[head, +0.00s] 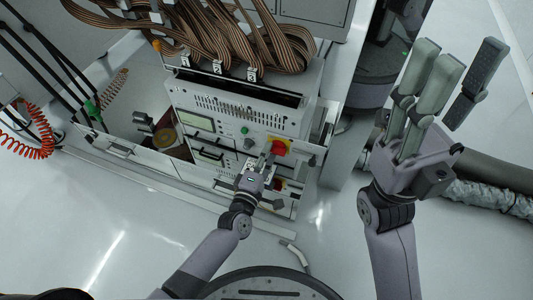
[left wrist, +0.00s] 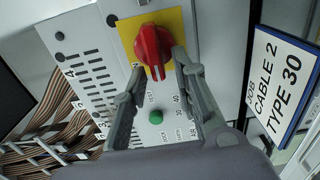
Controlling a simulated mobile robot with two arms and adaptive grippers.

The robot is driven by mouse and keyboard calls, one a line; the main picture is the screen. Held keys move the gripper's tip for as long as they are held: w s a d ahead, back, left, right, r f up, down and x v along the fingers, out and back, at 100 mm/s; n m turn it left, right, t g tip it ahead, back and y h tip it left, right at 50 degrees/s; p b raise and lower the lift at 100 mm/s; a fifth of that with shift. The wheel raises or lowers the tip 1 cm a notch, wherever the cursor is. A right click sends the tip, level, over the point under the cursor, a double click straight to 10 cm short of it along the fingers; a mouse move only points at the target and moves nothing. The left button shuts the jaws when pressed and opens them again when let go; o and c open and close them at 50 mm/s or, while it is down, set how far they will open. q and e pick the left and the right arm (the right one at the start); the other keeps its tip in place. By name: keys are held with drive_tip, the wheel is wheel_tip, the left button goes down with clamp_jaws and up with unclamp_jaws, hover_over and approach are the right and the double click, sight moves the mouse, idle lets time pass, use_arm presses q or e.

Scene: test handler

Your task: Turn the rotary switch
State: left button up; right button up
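The rotary switch is a red knob (head: 279,148) on a yellow square plate on the front of a white panel. In the left wrist view the red knob (left wrist: 150,45) and its yellow plate (left wrist: 126,34) are close and clear. My left gripper (head: 267,158) is at the panel, just below the knob. In the left wrist view its fingers (left wrist: 158,66) are apart, with the knob's lower end between the tips; I cannot tell whether they touch it. My right gripper (head: 452,68) is raised at the right, open and empty.
A green button (left wrist: 156,116) sits below the knob. Brown ribbon cables (head: 210,30) lie over the top of the unit (head: 240,104). A sign reading "CABLE 2 TYPE 30" (left wrist: 281,82) is to the right in the wrist view. An orange coiled hose (head: 35,140) hangs at far left.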

use_arm(q)
drive_tip(key=shift+o, duration=0.2)
drive_tip(key=v, duration=1.2)
